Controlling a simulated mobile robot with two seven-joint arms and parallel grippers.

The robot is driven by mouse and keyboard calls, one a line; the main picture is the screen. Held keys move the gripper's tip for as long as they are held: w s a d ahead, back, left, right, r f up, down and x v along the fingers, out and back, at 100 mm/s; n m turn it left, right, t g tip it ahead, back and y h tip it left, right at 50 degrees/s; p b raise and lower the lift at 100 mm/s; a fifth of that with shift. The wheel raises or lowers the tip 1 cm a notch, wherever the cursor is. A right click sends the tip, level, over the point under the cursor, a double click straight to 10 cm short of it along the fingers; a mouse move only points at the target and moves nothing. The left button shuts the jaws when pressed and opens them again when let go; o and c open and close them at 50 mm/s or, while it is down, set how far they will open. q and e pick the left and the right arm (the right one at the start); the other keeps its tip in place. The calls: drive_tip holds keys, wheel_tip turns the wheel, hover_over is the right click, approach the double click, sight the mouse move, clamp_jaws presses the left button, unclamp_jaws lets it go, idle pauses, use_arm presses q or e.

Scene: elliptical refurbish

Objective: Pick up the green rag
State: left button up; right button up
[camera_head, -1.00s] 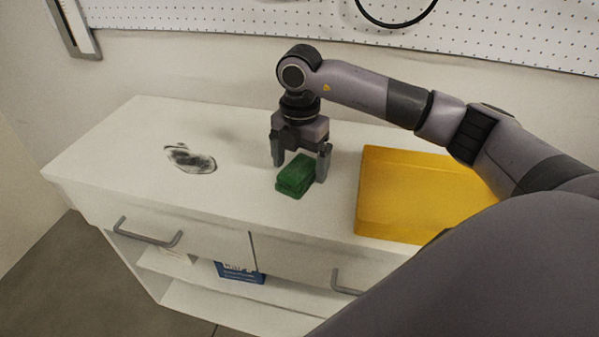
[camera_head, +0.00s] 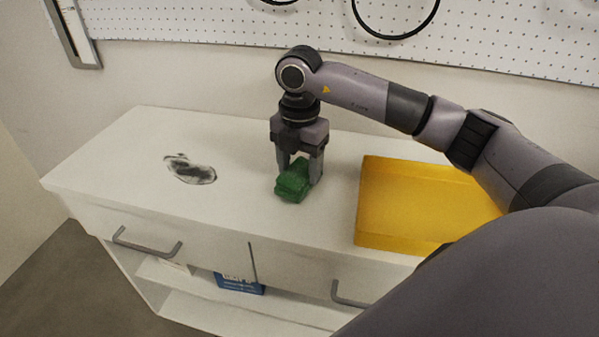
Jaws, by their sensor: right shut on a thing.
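The green rag (camera_head: 292,186) is a small folded, rumpled bundle on the white cabinet top, near the middle of the head view. My right gripper (camera_head: 300,178) points down over it, with its fingers shut on the rag from both sides. The rag looks squeezed and bulges toward the front. I cannot tell whether its underside still touches the surface. My left gripper is not in view.
A yellow tray (camera_head: 388,243) stands to the right of the rag on the white cabinet (camera_head: 115,150). A dark smudge (camera_head: 190,169) marks the top at left. A blue box (camera_head: 238,284) sits on the shelf below. A pegboard (camera_head: 500,40) is behind.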

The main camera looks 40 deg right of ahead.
sight(299, 171)
wheel_tip(299, 171, up, 18)
drive_tip(key=p, duration=0.2)
drive_tip(key=shift+p, duration=0.4)
drive_tip(key=shift+o, duration=0.5)
